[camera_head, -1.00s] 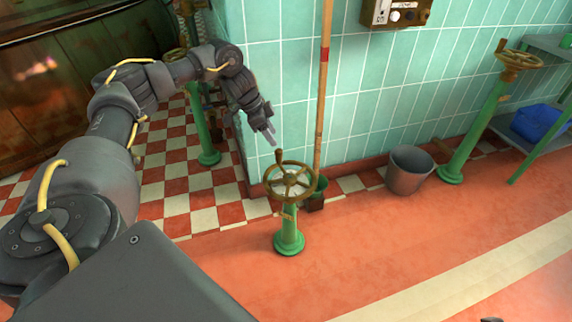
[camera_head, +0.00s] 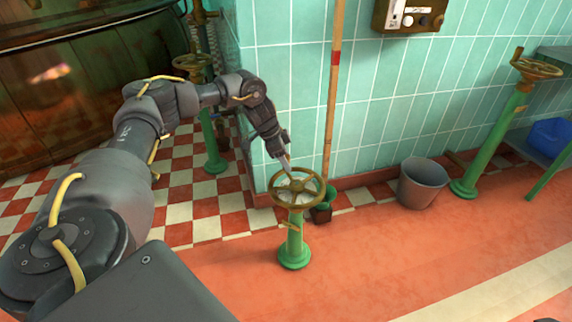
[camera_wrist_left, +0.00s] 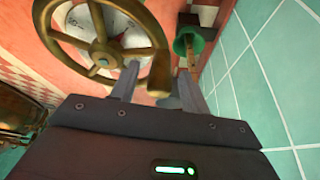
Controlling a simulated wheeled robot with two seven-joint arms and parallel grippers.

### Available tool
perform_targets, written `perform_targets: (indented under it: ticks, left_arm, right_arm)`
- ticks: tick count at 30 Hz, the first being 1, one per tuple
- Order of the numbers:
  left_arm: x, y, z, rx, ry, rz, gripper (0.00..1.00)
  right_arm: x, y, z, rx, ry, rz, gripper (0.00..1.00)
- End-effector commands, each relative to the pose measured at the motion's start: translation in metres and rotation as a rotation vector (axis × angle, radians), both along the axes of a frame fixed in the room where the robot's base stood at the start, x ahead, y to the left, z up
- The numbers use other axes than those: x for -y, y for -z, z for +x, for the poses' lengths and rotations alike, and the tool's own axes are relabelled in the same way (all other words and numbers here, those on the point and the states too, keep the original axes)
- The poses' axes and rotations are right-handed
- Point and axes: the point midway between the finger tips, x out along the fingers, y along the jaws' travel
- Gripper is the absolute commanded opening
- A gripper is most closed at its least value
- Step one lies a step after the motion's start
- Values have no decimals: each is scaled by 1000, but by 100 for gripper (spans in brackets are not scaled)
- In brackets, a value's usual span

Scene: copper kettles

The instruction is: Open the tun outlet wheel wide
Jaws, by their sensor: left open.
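A brass handwheel (camera_head: 276,196) with spokes stands on a green pedestal (camera_head: 294,245) near the tiled wall corner. A white dial shows beneath its spokes. My left gripper (camera_head: 287,170) is open at the far rim of the wheel, pointing down. In the left wrist view, the wheel (camera_wrist_left: 60,38) fills the upper left. Its upright handle knob (camera_wrist_left: 158,78) shows between the fingers of my left gripper (camera_wrist_left: 160,76), and I cannot tell if they touch it. In the head view the gripper hides this knob. My right gripper is not recognisable in either view.
A similar wheel (camera_head: 536,68) on a green post stands at the right, beside a shelf with a blue bin (camera_head: 548,138). Another wheel (camera_head: 193,64) stands behind my left arm. Front floor is clear.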

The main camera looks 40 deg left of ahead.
Motion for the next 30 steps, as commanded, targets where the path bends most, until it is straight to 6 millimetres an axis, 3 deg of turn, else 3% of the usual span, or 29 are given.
perform_targets:
  ticks: [12,22,30]
  left_arm:
    - [2,7,2,0,0,0,45]
    - [2,7,2,0,0,0,1]
    - [2,6,2,0,-1,0,0]
  right_arm:
    - [-1,-1,1,8,0,-2,36]
    - [-1,-1,1,7,1,-2,36]
    - [-1,-2,0,9,0,-1,36]
